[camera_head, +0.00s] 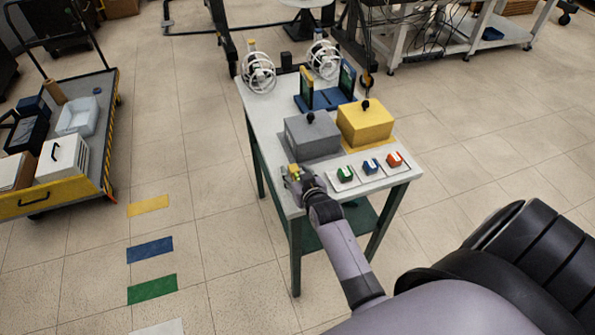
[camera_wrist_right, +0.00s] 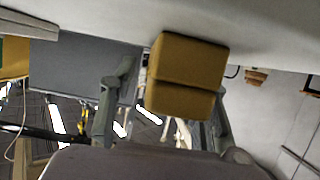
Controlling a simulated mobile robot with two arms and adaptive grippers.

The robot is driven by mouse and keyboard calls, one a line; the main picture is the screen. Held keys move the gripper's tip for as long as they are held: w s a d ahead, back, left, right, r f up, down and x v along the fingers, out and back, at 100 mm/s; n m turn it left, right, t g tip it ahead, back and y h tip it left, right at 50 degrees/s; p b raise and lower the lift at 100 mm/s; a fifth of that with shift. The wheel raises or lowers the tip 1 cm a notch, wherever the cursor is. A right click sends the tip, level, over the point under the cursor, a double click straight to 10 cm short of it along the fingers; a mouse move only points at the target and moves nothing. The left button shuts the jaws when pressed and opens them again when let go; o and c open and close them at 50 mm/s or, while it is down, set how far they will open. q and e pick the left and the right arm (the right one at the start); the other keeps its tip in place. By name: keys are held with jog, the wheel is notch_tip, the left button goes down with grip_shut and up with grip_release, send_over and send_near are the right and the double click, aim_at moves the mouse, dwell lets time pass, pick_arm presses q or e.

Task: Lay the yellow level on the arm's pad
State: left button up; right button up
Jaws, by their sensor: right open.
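The yellow level seems to be the small yellow block (camera_head: 293,170) at the table's front left corner. In the right wrist view it is a two-part ochre block (camera_wrist_right: 187,75), close up in front of my right gripper. My right gripper (camera_head: 303,180) is at that corner, right beside the block. In the wrist view the right gripper's fingers (camera_wrist_right: 165,105) stand apart, with the block at or between them; I cannot tell if they touch it. I cannot make out which surface is the arm's pad. My left gripper is not in view.
The white table (camera_head: 262,130) carries a grey box (camera_head: 312,138), a yellow box (camera_head: 365,124), a blue stand (camera_head: 325,100) and two white wire coils (camera_head: 258,73). Green (camera_head: 345,174), blue (camera_head: 370,166) and red (camera_head: 394,159) blocks sit on white plates along its front. A cart (camera_head: 100,90) stands left.

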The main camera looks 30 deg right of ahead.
jog(key=shift+b, duration=0.35)
jog(key=p+v, duration=1.1)
jog(key=v, duration=0.6)
jog(key=s+a+f+g+y, duration=0.1)
jog(key=s+a+f, duration=0.1)
jog(key=f, duration=0.3)
jog(key=s+a+f+n+g+y, duration=0.1)
jog(key=a+f, duration=0.1)
jog(key=f, duration=0.3)
jog(key=s+a+f+g, duration=0.1)
jog(key=s+a+f, duration=0.1)
jog(key=a+f, duration=0.15)
jog(key=s+a+f+n+g+y, duration=0.1)
jog(key=s+f+n+g, duration=0.2)
jog(key=s+f, duration=1.5)
jog(key=f+g, duration=0.1)
jog(key=g, duration=0.2)
jog(key=shift+s+a+g+y, duration=0.25)
jog(key=shift+s+g+y, duration=0.05)
jog(key=shift+s, duration=0.05)
jog(key=shift+o, duration=0.4)
jog(key=s+d+f+n+g, duration=0.1)
jog(key=s+d+f+g, duration=0.1)
jog(key=s, duration=0.6)
jog(key=shift+s+d+f, duration=0.4)
jog(key=shift+d+f, duration=0.05)
jog(key=shift+f, duration=0.1)
